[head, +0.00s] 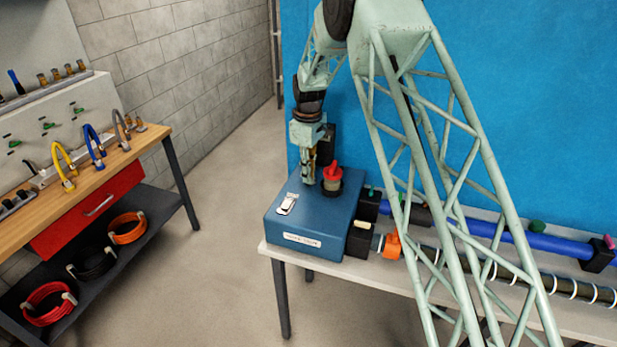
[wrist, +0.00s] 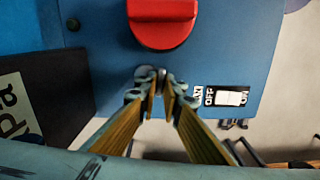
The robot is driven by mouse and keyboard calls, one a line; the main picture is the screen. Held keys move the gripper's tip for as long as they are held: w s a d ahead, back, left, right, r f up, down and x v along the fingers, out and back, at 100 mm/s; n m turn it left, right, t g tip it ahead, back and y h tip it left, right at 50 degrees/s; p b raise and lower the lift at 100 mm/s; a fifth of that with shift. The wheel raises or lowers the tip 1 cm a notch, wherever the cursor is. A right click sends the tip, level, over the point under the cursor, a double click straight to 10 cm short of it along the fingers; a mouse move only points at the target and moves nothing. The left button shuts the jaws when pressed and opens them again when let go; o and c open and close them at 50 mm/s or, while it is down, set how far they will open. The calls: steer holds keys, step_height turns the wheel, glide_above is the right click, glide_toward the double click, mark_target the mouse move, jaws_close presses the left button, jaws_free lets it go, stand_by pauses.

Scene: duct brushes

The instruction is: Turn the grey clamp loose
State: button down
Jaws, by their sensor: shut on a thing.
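My gripper (head: 309,181) points down over the blue box (head: 285,225), close to the left of the red knob (head: 333,172). In the wrist view its two brass-coloured fingers (wrist: 160,88) come together on a small grey lobed piece, which looks like the grey clamp (wrist: 146,73). I cannot make the clamp out in the head view.
A white switch (head: 287,204) marked OFF and ON in the wrist view (wrist: 232,97) is on the box. A blue pipe (head: 540,241) and an orange fitting (head: 393,245) lie right on the bench. A workbench with hoses (head: 128,228) stands left, with open floor between.

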steer(key=shift+n, duration=0.6)
steer(key=c, duration=2.8)
jaws_free()
steer(key=shift+r, duration=0.15)
steer(key=shift+r, duration=5.85)
steer(key=shift+r, duration=0.1)
